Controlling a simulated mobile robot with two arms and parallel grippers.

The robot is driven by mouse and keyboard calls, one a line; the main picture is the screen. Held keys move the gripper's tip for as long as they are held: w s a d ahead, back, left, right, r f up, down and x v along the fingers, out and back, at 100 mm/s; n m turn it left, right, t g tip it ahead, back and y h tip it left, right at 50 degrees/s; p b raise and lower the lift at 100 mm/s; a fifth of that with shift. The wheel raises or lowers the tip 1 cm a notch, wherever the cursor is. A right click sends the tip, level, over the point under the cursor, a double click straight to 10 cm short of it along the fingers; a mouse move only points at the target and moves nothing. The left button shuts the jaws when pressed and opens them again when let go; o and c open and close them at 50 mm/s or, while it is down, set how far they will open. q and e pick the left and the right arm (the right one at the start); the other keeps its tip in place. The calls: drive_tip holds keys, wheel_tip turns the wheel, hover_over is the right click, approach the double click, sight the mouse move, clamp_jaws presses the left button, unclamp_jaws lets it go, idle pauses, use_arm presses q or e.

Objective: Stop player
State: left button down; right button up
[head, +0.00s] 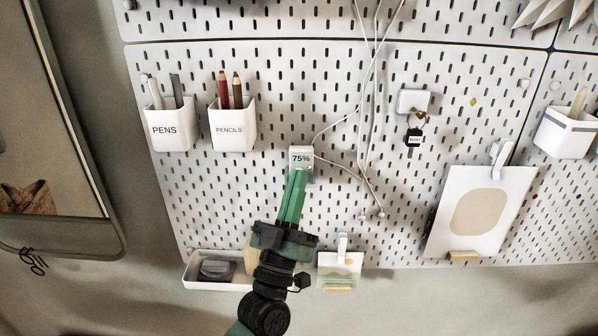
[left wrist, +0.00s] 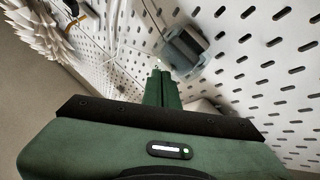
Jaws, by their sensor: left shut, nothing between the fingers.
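The player (head: 301,156) is a small white box on the pegboard with a screen reading "75%". White earphone cords run from it up and to the right. My left gripper (head: 301,174) has green fingers, shut and empty, with the tips at the player's lower edge, covering its lower part. In the left wrist view the player (left wrist: 184,48) appears as a grey-blue box just above and right of the fingertips (left wrist: 161,73). I cannot tell whether the tips touch it. My right gripper is in neither view.
The pegboard (head: 330,75) holds a pens cup (head: 169,130) and a pencils cup (head: 233,130) at left. A key (head: 414,140) and a clipped print (head: 478,215) hang at right. A white tray (head: 210,284) and a small clipped card (head: 340,264) are below.

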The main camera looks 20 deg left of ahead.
use_arm(q)
drive_tip(key=shift+w+a, duration=0.1)
drive_tip(key=shift+w, duration=0.25)
idle(0.7)
drive_tip(key=shift+s, duration=0.1)
drive_tip(key=shift+s+f, duration=0.2)
drive_tip(key=shift+s, duration=0.05)
drive_tip(key=shift+s+d, duration=0.2)
drive_tip(key=shift+s, duration=0.05)
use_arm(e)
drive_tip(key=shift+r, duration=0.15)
use_arm(q)
drive_tip(key=shift+s, duration=0.1)
use_arm(e)
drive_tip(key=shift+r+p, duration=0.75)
drive_tip(key=shift+p, duration=0.15)
use_arm(q)
drive_tip(key=s, duration=0.2)
drive_tip(key=s+d, duration=0.1)
drive_tip(key=s, duration=0.2)
drive_tip(key=shift+s+d+r, duration=0.1)
drive_tip(key=shift+s+d, duration=0.2)
drive_tip(key=shift+d, duration=0.05)
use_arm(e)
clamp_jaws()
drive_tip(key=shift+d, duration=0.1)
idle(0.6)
